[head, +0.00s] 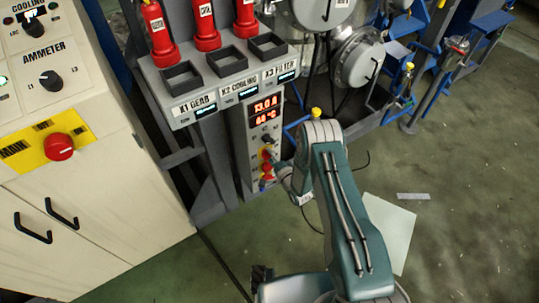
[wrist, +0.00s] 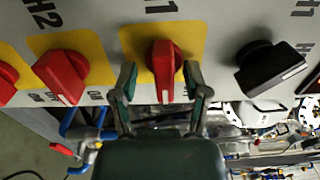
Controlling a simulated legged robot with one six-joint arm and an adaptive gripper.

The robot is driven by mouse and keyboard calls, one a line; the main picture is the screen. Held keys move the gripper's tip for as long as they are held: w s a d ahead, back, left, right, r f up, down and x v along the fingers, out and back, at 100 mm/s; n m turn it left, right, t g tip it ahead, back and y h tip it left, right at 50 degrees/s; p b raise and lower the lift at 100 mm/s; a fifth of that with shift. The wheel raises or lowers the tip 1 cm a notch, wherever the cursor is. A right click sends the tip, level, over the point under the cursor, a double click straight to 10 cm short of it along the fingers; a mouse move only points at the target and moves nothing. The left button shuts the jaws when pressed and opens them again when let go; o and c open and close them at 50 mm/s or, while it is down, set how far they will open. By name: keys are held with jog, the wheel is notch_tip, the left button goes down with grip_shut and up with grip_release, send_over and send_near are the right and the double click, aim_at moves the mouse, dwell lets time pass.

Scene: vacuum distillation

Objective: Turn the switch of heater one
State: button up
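In the wrist view, a red rotary switch (wrist: 164,62) sits on a yellow plate with a partly cut-off label ending in "1". Its white mark points down in the picture. My gripper (wrist: 160,82) is open, with one finger on each side of this switch and gaps visible between the fingers and the knob. I cannot tell how deep the fingertips reach along the knob. In the head view, my gripper (head: 283,178) is at the narrow grey control panel (head: 243,150), below its red display (head: 265,110); its fingertips are hard to make out there.
In the wrist view, a second red switch (wrist: 58,78) marked H2 is to the left and a black knob (wrist: 268,68) to the right. In the head view, a shelf (head: 222,82) with red cylinders overhangs the panel. A cream cabinet (head: 95,170) stands left. Floor at right is mostly open.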

jog(key=shift+s, duration=0.15)
jog(key=v, duration=1.1)
jog(key=shift+s+d, duration=0.25)
jog(key=shift+d, duration=0.05)
jog(key=shift+w, duration=0.1)
